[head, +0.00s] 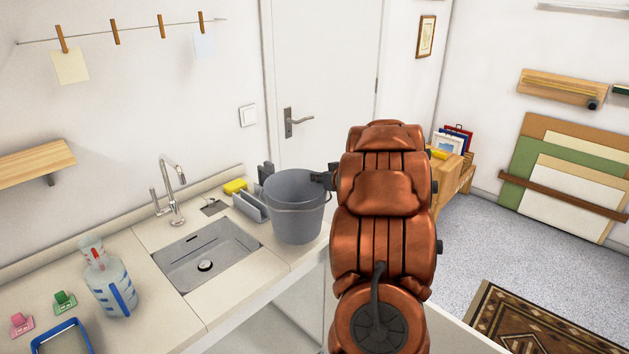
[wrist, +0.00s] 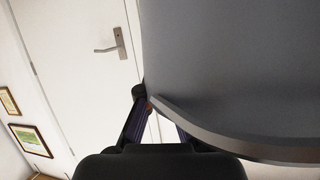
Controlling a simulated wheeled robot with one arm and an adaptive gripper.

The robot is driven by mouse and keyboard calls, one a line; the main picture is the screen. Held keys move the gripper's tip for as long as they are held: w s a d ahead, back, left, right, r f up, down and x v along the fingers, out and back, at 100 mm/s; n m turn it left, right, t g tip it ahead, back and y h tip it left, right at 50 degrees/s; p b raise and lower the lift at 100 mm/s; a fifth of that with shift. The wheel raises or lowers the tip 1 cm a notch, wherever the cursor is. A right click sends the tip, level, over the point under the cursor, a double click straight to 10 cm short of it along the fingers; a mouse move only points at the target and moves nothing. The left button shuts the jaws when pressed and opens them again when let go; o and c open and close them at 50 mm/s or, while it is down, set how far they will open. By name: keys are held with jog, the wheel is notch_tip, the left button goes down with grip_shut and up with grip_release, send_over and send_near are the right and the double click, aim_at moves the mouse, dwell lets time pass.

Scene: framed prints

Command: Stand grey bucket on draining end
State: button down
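The grey bucket (head: 296,212) is upright at the right end of the counter, just right of the sink. I cannot tell whether its base touches the counter or is slightly above it. My gripper (head: 326,180) is at the right side of the bucket's rim, mostly hidden behind my copper arm. In the wrist view the bucket wall (wrist: 235,65) fills the upper right, and my gripper's fingers (wrist: 148,103) close in on its rim, with one finger partly hidden by the wall. The draining end (head: 265,255) is the pale counter surface right of the sink, mostly under the bucket.
The sink (head: 205,258) with its tap (head: 172,190) lies left of the bucket. A grey rack (head: 250,207) and a yellow sponge (head: 235,186) stand close behind it. A clear bottle (head: 112,288) and clips are farther left. A door (head: 318,90) is behind.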

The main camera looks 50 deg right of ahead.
jog(key=shift+w+d+f+p, duration=0.2)
jog(key=shift+w+d+f, duration=0.15)
jog(key=shift+w+f, duration=0.25)
jog(key=shift+w+d+f+p, duration=0.2)
jog(key=shift+w+d+f, duration=0.1)
jog(key=shift+w+f, duration=0.3)
jog(key=shift+w+d+f+p, duration=0.2)
jog(key=shift+w+d+f, duration=0.2)
jog(key=shift+f, duration=0.5)
jog(key=c, duration=1.3)
grip_release()
jog(key=b, duration=0.2)
send_near(314, 183)
jog(key=shift+s+d+f, duration=0.15)
jog(key=shift+d+f, duration=0.05)
jog(key=shift+d, duration=0.55)
